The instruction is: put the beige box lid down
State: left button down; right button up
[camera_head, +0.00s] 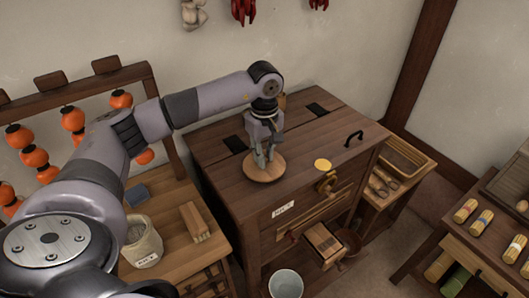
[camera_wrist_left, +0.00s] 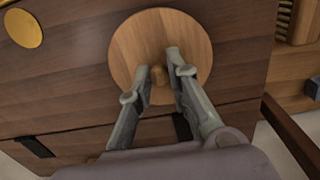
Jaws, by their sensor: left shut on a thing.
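The beige box lid (camera_head: 264,173) is a round wooden disc with a small knob. My left gripper (camera_head: 263,163) comes from above and is shut on the lid's knob. In the left wrist view the two fingers (camera_wrist_left: 166,75) stand on either side of the knob, with the lid (camera_wrist_left: 135,45) spread flat behind them. My right gripper is out of view.
A yellow disc (camera_head: 323,166) lies right of the lid, and a black handle (camera_head: 354,138) stands farther right on the cabinet top. A side table at left holds a sack (camera_head: 142,243) and a wooden block (camera_head: 195,222). A pale bucket (camera_head: 286,284) stands in front.

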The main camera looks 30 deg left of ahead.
pick_arm(q)
jog(key=shift+f, duration=0.25)
jog(key=shift+f, duration=0.1)
jog(key=shift+f+b, duration=0.15)
jog(key=shift+b, duration=0.15)
jog(key=c, duration=1.5)
grip_release()
